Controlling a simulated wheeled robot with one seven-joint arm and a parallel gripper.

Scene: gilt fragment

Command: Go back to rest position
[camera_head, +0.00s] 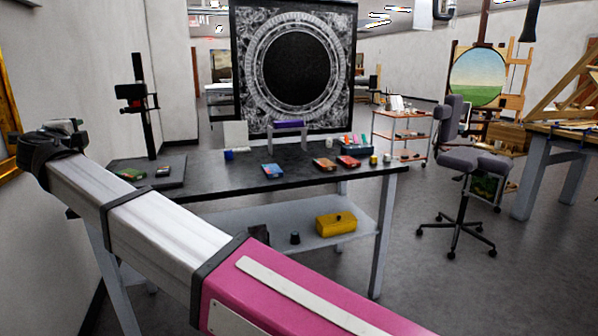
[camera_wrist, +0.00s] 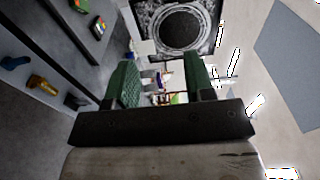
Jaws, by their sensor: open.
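My gripper (camera_wrist: 162,72) shows in the wrist view, its two green ridged fingers apart, with only the distant room visible between them. It holds nothing that I can see. In the head view my arm, white and pink, crosses from the lower right to the dark joint at the left. The gripper itself cannot be made out there. The dark worktable (camera_head: 225,176) stands beyond the arm; its top lies along the left side of the tilted wrist view. My gripper appears clear of the table and its objects.
A yellow box (camera_head: 336,223) sits on the lower shelf. A wall is close at left; open floor and an office chair (camera_head: 465,170) are at right.

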